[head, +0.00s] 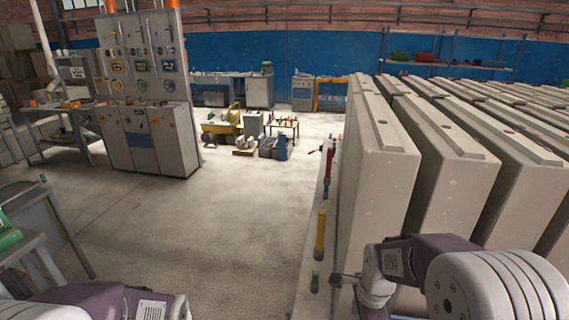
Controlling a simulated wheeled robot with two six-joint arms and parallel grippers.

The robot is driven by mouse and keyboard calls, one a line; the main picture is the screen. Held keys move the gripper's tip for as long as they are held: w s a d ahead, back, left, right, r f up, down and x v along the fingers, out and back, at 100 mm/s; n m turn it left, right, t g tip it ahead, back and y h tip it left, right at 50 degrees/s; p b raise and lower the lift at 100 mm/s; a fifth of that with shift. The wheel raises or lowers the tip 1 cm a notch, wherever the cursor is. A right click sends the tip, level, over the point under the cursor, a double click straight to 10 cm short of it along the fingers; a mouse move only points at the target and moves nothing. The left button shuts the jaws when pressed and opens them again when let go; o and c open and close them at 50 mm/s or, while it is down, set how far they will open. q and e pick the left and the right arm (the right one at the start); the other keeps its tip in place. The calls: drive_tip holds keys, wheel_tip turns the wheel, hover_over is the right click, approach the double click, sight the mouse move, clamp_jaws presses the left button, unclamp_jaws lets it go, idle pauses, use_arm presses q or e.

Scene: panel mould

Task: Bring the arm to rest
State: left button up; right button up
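My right arm comes in at the bottom right, in front of the grey concrete panels (380,150). Its wrist is bent, and what looks like the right gripper (342,279) points left, small and dark, beside the nearest panel's lower edge. I cannot make out whether its fingers are apart, and I see nothing clearly held in it. Part of my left arm shows at the bottom left edge; its gripper is out of the picture.
A grey control cabinet (148,139) stands at the left back. A bench (45,228) is at the left edge. The concrete floor (215,230) between is clear.

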drive_tip(key=s+a+f+n, duration=0.1)
drive_tip(key=s+n, duration=0.3)
drive_tip(key=n, duration=0.5)
drive_tip(key=s+f+n, duration=0.2)
drive_tip(key=s+n, duration=0.2)
drive_tip(key=n, duration=0.5)
drive_tip(key=shift+s+a+f, duration=0.25)
drive_tip(key=shift+s+a, duration=0.05)
drive_tip(key=shift+a, duration=0.1)
